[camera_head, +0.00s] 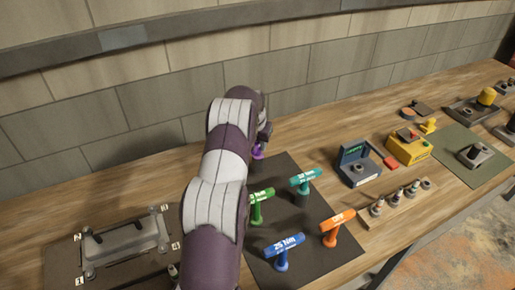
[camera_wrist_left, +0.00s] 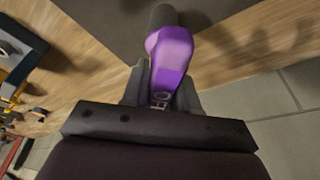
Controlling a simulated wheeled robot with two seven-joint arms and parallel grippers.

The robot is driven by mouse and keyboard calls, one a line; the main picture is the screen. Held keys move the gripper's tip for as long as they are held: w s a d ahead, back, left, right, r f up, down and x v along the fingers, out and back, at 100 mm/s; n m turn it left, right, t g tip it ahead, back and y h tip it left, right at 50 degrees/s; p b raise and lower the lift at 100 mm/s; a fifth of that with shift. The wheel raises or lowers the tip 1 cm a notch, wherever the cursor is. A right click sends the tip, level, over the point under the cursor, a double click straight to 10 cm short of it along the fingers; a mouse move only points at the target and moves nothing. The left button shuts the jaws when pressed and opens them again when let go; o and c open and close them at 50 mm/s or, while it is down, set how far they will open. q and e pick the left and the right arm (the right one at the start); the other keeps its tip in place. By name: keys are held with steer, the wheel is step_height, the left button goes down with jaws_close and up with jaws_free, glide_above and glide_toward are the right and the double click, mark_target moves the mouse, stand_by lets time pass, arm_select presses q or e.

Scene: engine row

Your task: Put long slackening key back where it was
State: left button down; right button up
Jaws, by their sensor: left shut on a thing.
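A purple key (camera_wrist_left: 172,55) with a dark grey cylindrical end is between the fingers of my left gripper (camera_wrist_left: 162,88), which is shut on it. Only a small purple part of this key (camera_head: 258,152) shows in the head view, at the back edge of the dark mat (camera_head: 285,172). My left arm hides the rest and most of the gripper. In the wrist view the grey end is over the mat; I cannot tell whether it touches. Pale lettering on the purple body is only partly visible. My right gripper is not in view.
Green (camera_head: 259,206), teal (camera_head: 305,180), orange (camera_head: 332,228) and blue (camera_head: 283,252) T-shaped keys stand upright on the mat. A flat plate with a grey cover (camera_head: 125,240) lies at left. A dark blue device (camera_head: 358,166) and a yellow box (camera_head: 408,148) stand at right. The wall runs behind.

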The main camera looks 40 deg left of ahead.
mark_target(258, 152)
arm_select(q)
step_height(258, 152, down, 3)
steer(key=shift+f+p, duration=0.15)
steer(key=shift+p, duration=0.9)
steer(key=shift+a+f, duration=0.1)
steer(key=shift+f, duration=0.2)
steer(key=shift+w+f, duration=0.1)
steer(key=shift+f, duration=0.1)
steer(key=c, duration=0.9)
jaws_free()
steer(key=shift+o, duration=0.2)
